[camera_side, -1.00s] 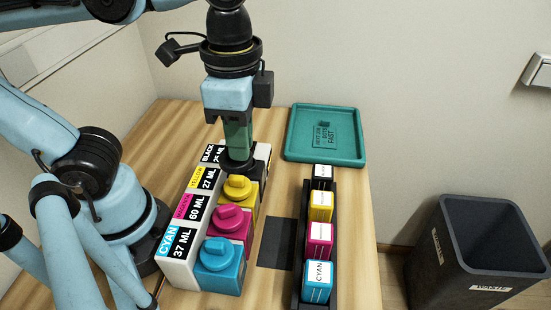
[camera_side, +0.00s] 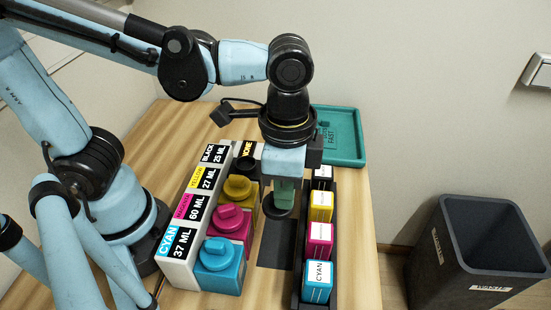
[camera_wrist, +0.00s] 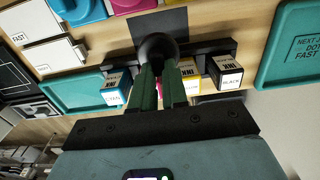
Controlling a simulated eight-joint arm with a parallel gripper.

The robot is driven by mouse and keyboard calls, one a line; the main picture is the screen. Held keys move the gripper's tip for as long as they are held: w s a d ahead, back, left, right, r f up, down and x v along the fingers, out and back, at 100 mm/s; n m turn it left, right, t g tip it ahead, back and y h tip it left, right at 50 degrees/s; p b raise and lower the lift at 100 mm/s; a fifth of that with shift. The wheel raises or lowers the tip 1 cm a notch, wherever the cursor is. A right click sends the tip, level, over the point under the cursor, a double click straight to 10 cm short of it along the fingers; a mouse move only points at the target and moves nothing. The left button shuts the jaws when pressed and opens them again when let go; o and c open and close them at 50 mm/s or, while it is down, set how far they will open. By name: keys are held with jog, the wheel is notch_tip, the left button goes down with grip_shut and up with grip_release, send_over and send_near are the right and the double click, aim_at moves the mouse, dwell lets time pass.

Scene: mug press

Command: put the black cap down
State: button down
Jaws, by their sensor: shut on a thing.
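My gripper (camera_side: 283,194), with green fingers, is shut on the black cap (camera_side: 277,210). The cap is over the far end of the dark mat (camera_side: 274,246), between the ink tanks and the cartridge rack; I cannot tell whether it touches the mat. In the wrist view the gripper (camera_wrist: 160,84) has the round black cap (camera_wrist: 157,47) at its fingertips, with the mat (camera_wrist: 172,22) behind it. The black tank (camera_side: 246,167) now shows a dark, uncapped top. The cyan cap (camera_side: 217,252), magenta cap (camera_side: 230,217) and yellow cap (camera_side: 239,187) sit on their tanks.
The cartridge rack (camera_side: 332,285) stands close right of the cap, holding black, yellow, magenta and cyan cartridges. A teal tray (camera_side: 343,160) lies at the back. A dark waste bin (camera_side: 486,245) stands off the table at right. The near part of the mat is clear.

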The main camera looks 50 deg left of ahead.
jog(key=shift+f, duration=5.15)
jog(key=shift+f, duration=0.15)
jog(key=c, duration=1.1)
grip_release()
jog(key=shift+c, duration=0.2)
notch_tip(320, 180, up, 12)
jog(key=shift+r, duration=0.1)
jog(key=shift+w+a, duration=0.15)
jog(key=w+a+n+t, duration=0.3)
jog(key=a+n, duration=0.1)
jog(key=a, duration=0.4)
jog(key=w+a+n+t, duration=0.3)
jog(key=a+n+t, duration=0.1)
jog(key=a, duration=0.4)
jog(key=shift+n, duration=0.5)
